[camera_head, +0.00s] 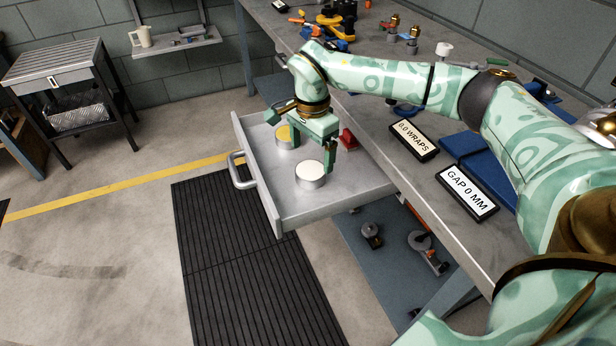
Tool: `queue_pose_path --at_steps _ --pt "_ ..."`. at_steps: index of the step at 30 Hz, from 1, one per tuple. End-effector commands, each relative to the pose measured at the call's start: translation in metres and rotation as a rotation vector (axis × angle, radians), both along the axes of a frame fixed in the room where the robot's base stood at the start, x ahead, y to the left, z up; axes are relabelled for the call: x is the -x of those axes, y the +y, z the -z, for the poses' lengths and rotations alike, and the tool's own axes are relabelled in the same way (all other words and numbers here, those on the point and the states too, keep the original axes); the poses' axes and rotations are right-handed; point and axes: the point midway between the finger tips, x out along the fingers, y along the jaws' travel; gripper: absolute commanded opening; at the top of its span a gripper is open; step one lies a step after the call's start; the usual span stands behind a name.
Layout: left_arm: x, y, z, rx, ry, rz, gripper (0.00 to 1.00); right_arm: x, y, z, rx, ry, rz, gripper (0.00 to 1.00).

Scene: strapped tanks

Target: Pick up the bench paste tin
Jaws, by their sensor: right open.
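My right gripper (314,154) is open and points down over the open drawer (265,200). Two round metal tins stand in the drawer. One tin with a white top (310,174) is just below and in front of the fingers, and one finger overlaps its far edge in the picture. The other tin, with a yellow top (285,136), stands behind it to the left, partly covered by the gripper. No readable label shows which one is the bench paste tin. I cannot tell whether a finger touches either tin. My left gripper is out of view.
A red object (347,139) lies at the drawer's right side. The workbench (390,185) carries two signs, "0.0 WRAPS" (414,140) and "GAP 0 MM" (467,192), beside blue pieces. The drawer's front has free space beside the white-topped tin. A black mat (240,260) lies below.

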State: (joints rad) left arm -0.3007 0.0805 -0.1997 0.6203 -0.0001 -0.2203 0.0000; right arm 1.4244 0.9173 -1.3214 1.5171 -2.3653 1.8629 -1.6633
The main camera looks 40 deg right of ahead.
Motion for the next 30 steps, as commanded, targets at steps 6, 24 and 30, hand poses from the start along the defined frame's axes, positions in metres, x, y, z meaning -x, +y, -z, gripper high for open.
queue_pose_path --at_steps 6,24,30 --pt "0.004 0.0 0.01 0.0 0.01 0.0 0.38 0.0 0.001 0.02 -0.001 0.003 -0.001 0.89" --pt "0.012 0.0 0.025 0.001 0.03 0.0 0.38 0.001 0.002 0.054 0.001 -0.002 -0.001 0.51" --pt "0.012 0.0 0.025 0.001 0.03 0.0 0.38 0.0 0.002 0.054 0.001 -0.003 -0.001 0.32"
